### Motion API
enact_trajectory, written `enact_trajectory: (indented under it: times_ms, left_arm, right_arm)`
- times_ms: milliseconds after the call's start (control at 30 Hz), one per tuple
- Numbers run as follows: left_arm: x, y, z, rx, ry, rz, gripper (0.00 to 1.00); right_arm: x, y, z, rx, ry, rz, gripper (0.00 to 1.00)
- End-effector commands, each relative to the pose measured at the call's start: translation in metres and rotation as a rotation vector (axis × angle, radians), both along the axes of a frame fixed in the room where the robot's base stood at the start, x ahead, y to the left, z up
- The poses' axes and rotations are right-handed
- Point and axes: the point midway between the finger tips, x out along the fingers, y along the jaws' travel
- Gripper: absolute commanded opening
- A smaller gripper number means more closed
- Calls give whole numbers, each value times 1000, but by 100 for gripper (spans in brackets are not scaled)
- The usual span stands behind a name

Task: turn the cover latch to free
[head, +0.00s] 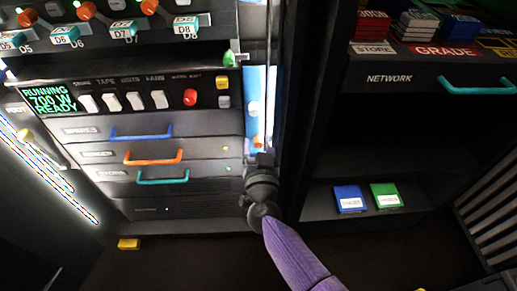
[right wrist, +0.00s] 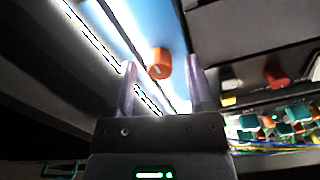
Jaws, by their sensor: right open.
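The cover latch appears to be the orange knob (right wrist: 159,63) on a blue panel (right wrist: 150,20) in the right wrist view. In the head view it is a small orange patch (head: 258,142) low on the narrow, bright blue panel (head: 261,78). My right gripper (head: 261,155) is just below it in the head view. In the right wrist view my right gripper's (right wrist: 161,72) two fingers are spread, one on each side of the knob, with visible gaps. Whether the fingertips reach around it in depth I cannot tell. My left gripper is out of view.
Left of the panel is a rack with switches, a red knob (head: 190,97) and drawers with coloured handles (head: 153,157). To the right stands a dark cabinet with a teal handle (head: 477,85) and blue (head: 349,198) and green (head: 386,195) cartridges. A yellow block (head: 129,244) lies lower left.

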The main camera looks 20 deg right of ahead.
Motion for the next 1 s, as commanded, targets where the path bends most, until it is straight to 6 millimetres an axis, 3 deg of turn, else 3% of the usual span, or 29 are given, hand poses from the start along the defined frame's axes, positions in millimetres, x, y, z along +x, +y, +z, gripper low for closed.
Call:
enact_trajectory:
  times_ms: [100,400,767,1000]
  left_arm:
    - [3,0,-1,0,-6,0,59]
    - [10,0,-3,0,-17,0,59]
    - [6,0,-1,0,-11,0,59]
    - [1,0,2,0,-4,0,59]
  right_arm:
    - [0,0,0,0,0,0,64]
    - [0,0,0,-1,0,0,0]
    - [-1,0,0,20,-6,0,0]
    - [-1,0,0,140,-39,0,0]
